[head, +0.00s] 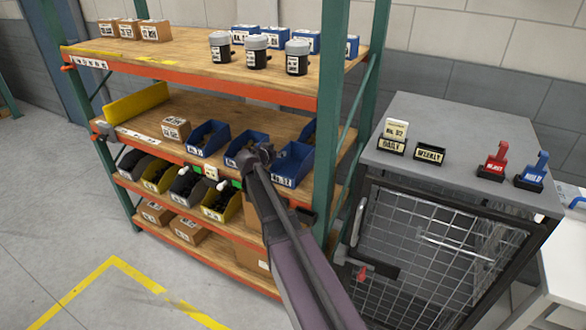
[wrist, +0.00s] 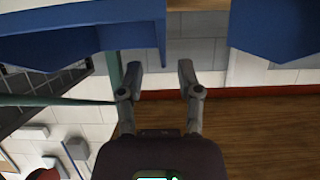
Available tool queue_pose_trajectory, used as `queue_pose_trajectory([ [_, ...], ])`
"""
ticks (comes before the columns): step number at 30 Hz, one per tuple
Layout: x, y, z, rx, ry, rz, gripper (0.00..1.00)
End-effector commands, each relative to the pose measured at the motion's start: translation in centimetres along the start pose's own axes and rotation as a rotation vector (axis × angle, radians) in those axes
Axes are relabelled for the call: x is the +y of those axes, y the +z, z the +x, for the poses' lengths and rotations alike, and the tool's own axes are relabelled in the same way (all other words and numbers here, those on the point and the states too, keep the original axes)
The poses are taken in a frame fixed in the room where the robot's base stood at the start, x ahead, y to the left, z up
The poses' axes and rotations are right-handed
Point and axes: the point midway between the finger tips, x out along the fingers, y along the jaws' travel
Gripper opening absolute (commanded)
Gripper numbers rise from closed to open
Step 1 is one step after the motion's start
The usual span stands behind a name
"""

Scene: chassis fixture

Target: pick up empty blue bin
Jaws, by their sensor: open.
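Several blue bins stand on the middle shelf in the head view: a left bin (head: 209,139), a middle bin (head: 238,147) and a right bin (head: 292,164). The left and right bins look empty; the middle one is partly hidden by my gripper, so I cannot tell its contents. My gripper (head: 257,156) is in front of the middle and right bins. In the wrist view my gripper (wrist: 161,77) is open with nothing between its fingers. One blue bin (wrist: 85,38) is at the upper left there and another blue bin (wrist: 272,30) at the upper right, with a gap between them.
The upper shelf (head: 190,52) is above the bins, and a green rack post (head: 328,110) stands to the right. A grey cage cabinet (head: 465,160) is right of the rack.

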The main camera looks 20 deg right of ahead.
Motion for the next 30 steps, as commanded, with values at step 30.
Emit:
queue_pose_trajectory([
  [30, -0.3, 0.1, 3.7, 0.000, -0.001, 0.001, 0.25],
])
